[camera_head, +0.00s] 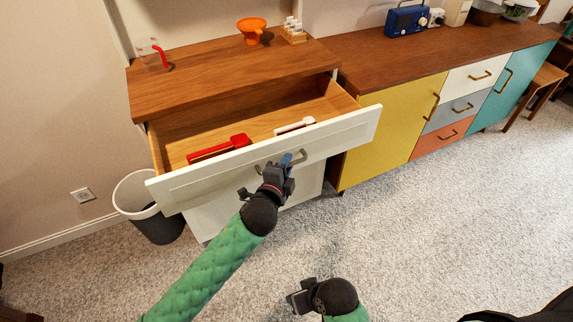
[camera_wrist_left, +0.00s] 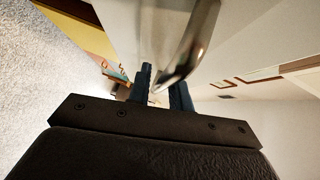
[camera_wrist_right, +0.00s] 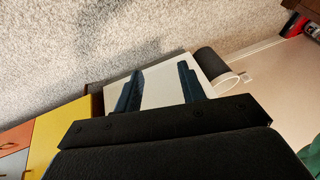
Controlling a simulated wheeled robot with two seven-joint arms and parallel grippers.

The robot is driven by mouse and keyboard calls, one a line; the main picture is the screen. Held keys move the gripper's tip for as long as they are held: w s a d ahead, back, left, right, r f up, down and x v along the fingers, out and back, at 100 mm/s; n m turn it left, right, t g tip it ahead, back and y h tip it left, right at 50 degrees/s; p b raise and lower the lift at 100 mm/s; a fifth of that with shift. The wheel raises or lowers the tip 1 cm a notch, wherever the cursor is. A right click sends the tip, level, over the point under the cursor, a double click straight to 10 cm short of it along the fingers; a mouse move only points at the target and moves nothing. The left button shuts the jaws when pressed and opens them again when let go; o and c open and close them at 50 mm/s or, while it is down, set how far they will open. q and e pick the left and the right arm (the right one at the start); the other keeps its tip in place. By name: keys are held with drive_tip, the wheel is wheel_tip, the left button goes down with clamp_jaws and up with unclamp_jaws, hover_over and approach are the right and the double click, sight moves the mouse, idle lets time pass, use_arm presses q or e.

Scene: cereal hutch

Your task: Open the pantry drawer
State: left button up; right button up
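The white-fronted pantry drawer (camera_head: 341,130) is pulled out from the wooden-topped cabinet, and its inside shows. A red scoop-like item (camera_head: 219,148) and a white one (camera_head: 295,126) lie in it. My left gripper (camera_head: 285,164) is at the grey handle on the drawer front. In the left wrist view the metal handle (camera_wrist_left: 190,48) passes between the nearly closed fingers (camera_wrist_left: 163,88), which look shut on it. My right gripper (camera_head: 298,300) is low over the carpet, away from the drawer. Its fingers (camera_wrist_right: 160,85) are apart and empty in the right wrist view.
A white-rimmed dark bin (camera_head: 160,225) stands left of the cabinet. An orange funnel-like item (camera_head: 251,28) and a small rack (camera_head: 293,32) stand on the cabinet top. A yellow-doored sideboard (camera_head: 385,135) is at right. Carpet in front is clear.

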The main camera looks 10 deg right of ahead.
use_arm(q)
drive_tip(key=v, duration=0.8)
drive_tip(key=shift+b, duration=0.45)
use_arm(e)
drive_tip(key=shift+x, duration=1.5)
use_arm(q)
drive_tip(key=shift+w, duration=0.1)
use_arm(e)
drive_tip(key=shift+s+r, duration=0.15)
use_arm(q)
drive_tip(key=shift+f, duration=0.1)
use_arm(e)
drive_tip(key=shift+t, duration=0.3)
